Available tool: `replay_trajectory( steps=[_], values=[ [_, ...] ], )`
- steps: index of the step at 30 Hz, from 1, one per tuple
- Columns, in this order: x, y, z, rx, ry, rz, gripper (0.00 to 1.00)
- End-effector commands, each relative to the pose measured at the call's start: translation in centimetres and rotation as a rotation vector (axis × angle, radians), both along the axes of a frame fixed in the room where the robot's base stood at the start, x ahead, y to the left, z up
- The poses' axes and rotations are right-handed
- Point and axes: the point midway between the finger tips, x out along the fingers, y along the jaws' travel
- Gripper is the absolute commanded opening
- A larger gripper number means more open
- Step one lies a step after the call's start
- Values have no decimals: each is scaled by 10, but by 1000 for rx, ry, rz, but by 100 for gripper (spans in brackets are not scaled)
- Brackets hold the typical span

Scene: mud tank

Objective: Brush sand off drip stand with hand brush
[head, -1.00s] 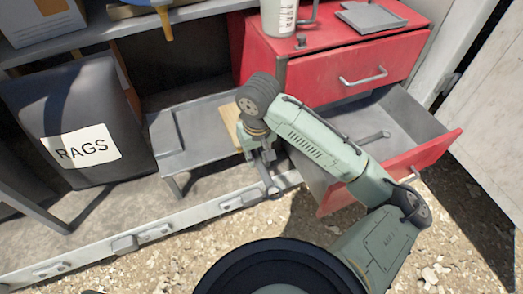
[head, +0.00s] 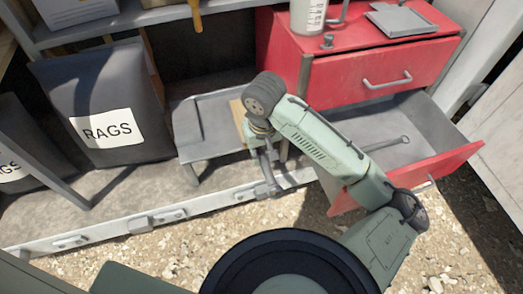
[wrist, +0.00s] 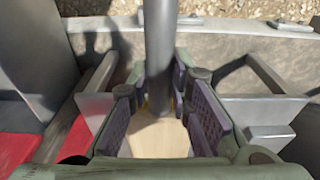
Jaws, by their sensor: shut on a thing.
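The drip stand (head: 208,146) is a low grey metal stand on the shelf floor, between the RAGS bin and the red drawer unit. I cannot make out sand on its top. My gripper (wrist: 163,105) is at the stand's right end in the head view, shut on the hand brush (wrist: 159,50). The brush's grey handle points toward the shelf's front edge, and it also shows in the head view (head: 266,172). A tan wooden part shows between and below my fingers. My gripper and arm hide the stand's right end; bristles and any contact are not visible.
A red drawer unit (head: 345,82) stands right of my gripper, its lower drawer (head: 412,160) pulled out beside my arm. A black RAGS bin (head: 105,90) stands left. A raised metal sill (head: 150,224) runs along the front. Gravel lies before it.

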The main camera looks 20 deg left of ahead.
Motion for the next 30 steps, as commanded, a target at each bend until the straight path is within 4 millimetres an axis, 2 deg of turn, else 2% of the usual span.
replay_trajectory(
  steps=[1,13,25,30],
  values=[
    [0,0,10,2,-1,0,0],
    [0,0,51,2,-1,1,0],
    [0,0,53,2,-2,0,0],
    [1,1,66,3,-3,0,0]
  ],
)
